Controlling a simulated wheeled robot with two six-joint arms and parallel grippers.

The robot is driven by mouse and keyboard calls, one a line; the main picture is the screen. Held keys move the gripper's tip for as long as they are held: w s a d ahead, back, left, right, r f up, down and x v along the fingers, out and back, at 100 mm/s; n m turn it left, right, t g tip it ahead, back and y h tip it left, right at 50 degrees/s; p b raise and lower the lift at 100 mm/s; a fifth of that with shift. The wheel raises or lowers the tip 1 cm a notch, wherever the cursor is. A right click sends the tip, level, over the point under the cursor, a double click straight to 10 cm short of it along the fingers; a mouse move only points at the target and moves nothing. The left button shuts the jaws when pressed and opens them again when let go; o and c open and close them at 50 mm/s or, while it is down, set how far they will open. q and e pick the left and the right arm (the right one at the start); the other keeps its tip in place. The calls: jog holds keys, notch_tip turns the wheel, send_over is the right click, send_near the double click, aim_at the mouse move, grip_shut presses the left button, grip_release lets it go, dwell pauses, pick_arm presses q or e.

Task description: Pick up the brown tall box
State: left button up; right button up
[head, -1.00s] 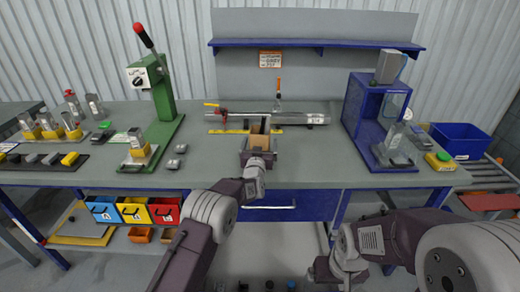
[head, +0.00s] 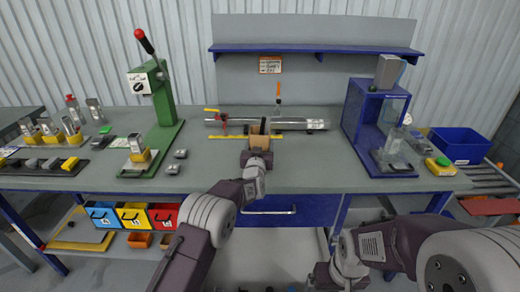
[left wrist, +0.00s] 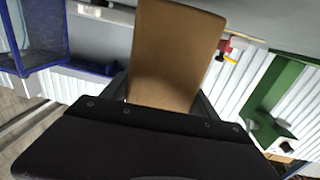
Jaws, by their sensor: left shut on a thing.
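The brown tall box (head: 257,143) is in my left gripper (head: 256,133), above the middle of the workbench in the head view. The gripper is shut on the box, and its wrist hides the box's lower part. In the left wrist view the box (left wrist: 172,55) is a plain brown block standing out between the fingers. My right arm shows at the lower right of the head view, but its gripper cannot be made out.
A metal tube (head: 300,124) with a red clamp lies behind the box. A green lever press (head: 164,110) stands to the left and a blue frame (head: 372,118) to the right. A blue bin (head: 459,143) is at the far right. The bench front is clear.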

pick_arm(q)
notch_tip(320, 180, up, 2)
jog(key=shift+r, duration=0.1)
jog(key=s+d+r+p, duration=0.1)
jog(key=s+d+r, duration=0.5)
jog(key=d, duration=0.4)
jog(key=shift+r+p, duration=0.4)
jog(key=shift+w+a+b, duration=0.5)
jog(key=shift+w+a, duration=0.5)
jog(key=shift+a, duration=0.7)
jog(key=shift+w+a+b, duration=0.45)
jog(key=shift+w+a, duration=0.55)
jog(key=shift+a, duration=0.65)
jog(key=shift+w+a+b, duration=0.5)
jog(key=shift+w+a, duration=0.5)
jog(key=shift+a, duration=0.7)
jog(key=shift+f, duration=0.15)
jog(key=shift+f+b, duration=4.15)
jog(key=shift+f, duration=1.15)
